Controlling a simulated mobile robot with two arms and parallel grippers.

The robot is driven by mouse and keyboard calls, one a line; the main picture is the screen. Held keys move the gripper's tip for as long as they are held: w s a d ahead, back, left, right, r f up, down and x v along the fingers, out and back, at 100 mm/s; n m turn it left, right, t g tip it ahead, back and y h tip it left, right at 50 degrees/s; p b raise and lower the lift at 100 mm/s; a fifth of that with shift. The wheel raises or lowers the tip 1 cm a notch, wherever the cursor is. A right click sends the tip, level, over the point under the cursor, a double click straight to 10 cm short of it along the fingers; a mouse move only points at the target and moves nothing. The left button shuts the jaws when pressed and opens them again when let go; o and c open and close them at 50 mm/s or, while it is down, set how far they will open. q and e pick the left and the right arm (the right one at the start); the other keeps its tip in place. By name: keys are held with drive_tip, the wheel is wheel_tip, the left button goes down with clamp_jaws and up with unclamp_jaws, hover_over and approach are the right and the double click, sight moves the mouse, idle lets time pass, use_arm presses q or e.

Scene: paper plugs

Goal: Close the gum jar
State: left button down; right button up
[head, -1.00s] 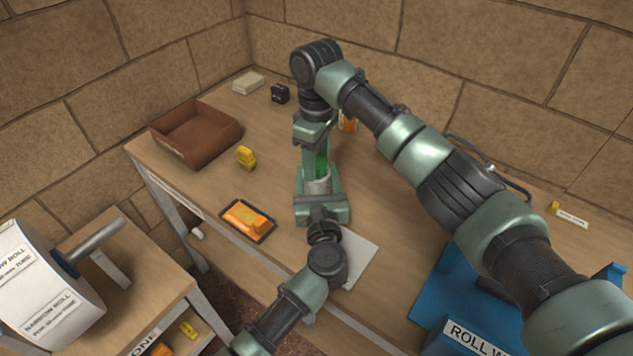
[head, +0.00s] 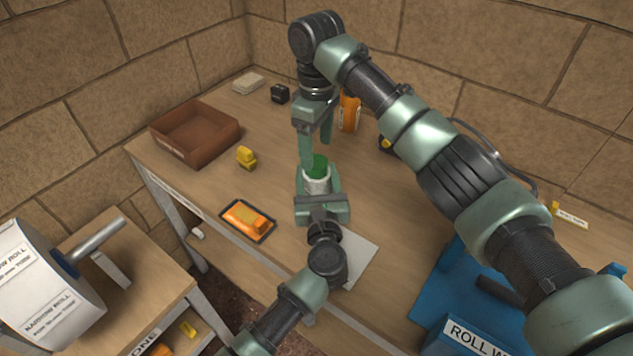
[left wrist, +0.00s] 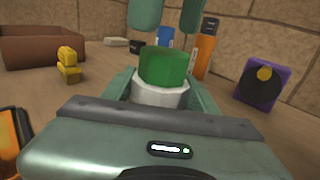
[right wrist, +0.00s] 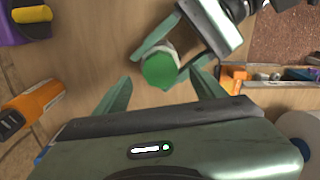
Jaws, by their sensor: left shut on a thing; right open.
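The gum jar is a small white pot (head: 318,187) with a green lid (head: 318,163) on top, standing upright near the middle of the bench. In the left wrist view, the green lid (left wrist: 163,66) sits on the white jar (left wrist: 160,92) and looks level. My left gripper (head: 319,180) is shut around the jar body from the front. My right gripper (head: 317,150) points down above the lid, open and empty, its fingers clear of the lid. In the right wrist view, the lid (right wrist: 160,71) hides most of the jar. Whether the lid is tight cannot be told.
An orange bottle (head: 349,113) stands behind the jar, and a purple block (left wrist: 264,84) is nearby. A yellow object (head: 246,157) and a brown box (head: 170,153) are to the left. A blue device (head: 465,270) is at the right.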

sight(317, 162)
drive_tip(key=shift+c, duration=0.4)
drive_tip(key=n, duration=0.2)
drive_tip(key=r+n, duration=0.1)
drive_tip(key=n, duration=0.1)
drive_tip(key=r+n, duration=0.1)
drive_tip(key=n, duration=0.4)
drive_tip(key=r+n, duration=0.1)
drive_tip(key=n, duration=0.1)
drive_tip(key=shift+r+n, duration=0.1)
drive_tip(key=shift+n, duration=0.3)
drive_tip(key=shift+f, duration=4.05)
drive_tip(key=shift+c, duration=0.4)
